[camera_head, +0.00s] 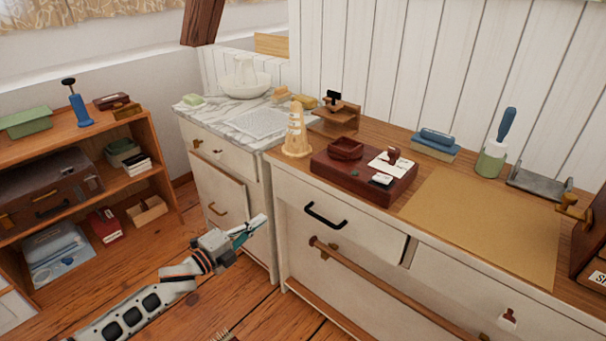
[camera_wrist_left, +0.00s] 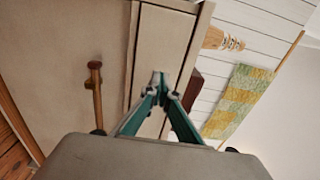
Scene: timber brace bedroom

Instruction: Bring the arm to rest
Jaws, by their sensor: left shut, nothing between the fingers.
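My left arm comes in from the lower left in the head view. Its left gripper (camera_head: 254,228) is in front of the white cabinets, below the level of their tops. The gripper is shut and empty. In the left wrist view the teal fingers of the left gripper (camera_wrist_left: 159,80) meet at their tips, with cabinet fronts behind them and nothing between them. My right gripper is not in either view.
A low wooden shelf (camera_head: 158,150) stands at the left. A marble-topped cabinet (camera_head: 190,116) and a wooden-topped dresser (camera_head: 285,155) with a black handle (camera_head: 325,216) and a protruding wooden rail (camera_head: 370,282) are close by.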

